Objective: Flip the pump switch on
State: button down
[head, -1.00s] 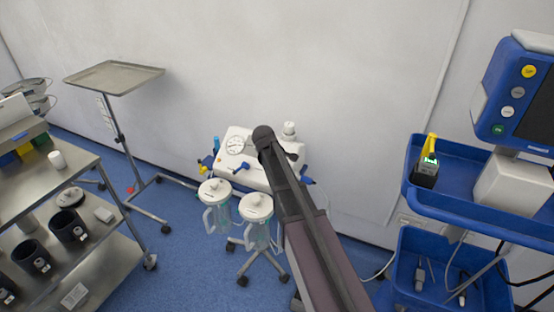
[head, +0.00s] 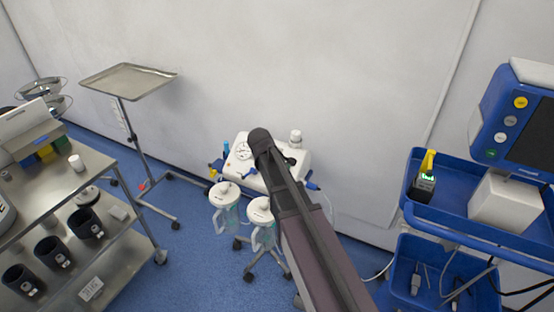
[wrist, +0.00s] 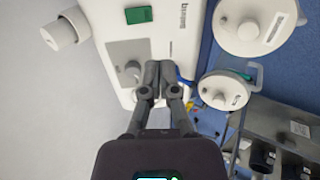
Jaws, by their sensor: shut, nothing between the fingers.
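The white suction pump (head: 236,166) stands against the wall, with a round gauge (head: 243,151) on top. My arm covers part of it in the head view. In the wrist view, the pump top (wrist: 112,22) carries a green rocker switch (wrist: 138,14) and a grey panel with a knob (wrist: 132,68). I cannot tell which way the switch is tipped. My gripper (wrist: 160,64) is shut and empty, its fingertips over the pump top beside the knob, below the switch in the picture. I cannot tell whether they touch the pump.
Two lidded jars (head: 224,194) (head: 260,213) hang at the pump's front. A steel trolley (head: 105,160) and a tray stand (head: 128,80) are on the left. A blue cart (head: 455,215) with a monitor (head: 520,125) is on the right. Blue floor lies between.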

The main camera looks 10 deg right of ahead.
jog(key=shift+p+v, duration=0.45)
jog(key=shift+v, duration=0.4)
jog(key=shift+s+a+f, duration=0.1)
jog(key=shift+a+f, duration=0.05)
jog(key=s+d+m+g+y+p, duration=0.1)
jog(key=s+m, duration=0.4)
jog(key=s, duration=0.6)
jog(key=s+d+m+g+y+p, duration=0.1)
jog(key=s+m, duration=0.4)
jog(key=s, duration=0.6)
jog(key=d+g+y, duration=0.1)
jog(key=d+g, duration=0.1)
jog(key=shift+s+m+g+y, duration=0.15)
jog(key=shift+m+g+y, duration=0.15)
jog(key=shift+g, duration=0.1)
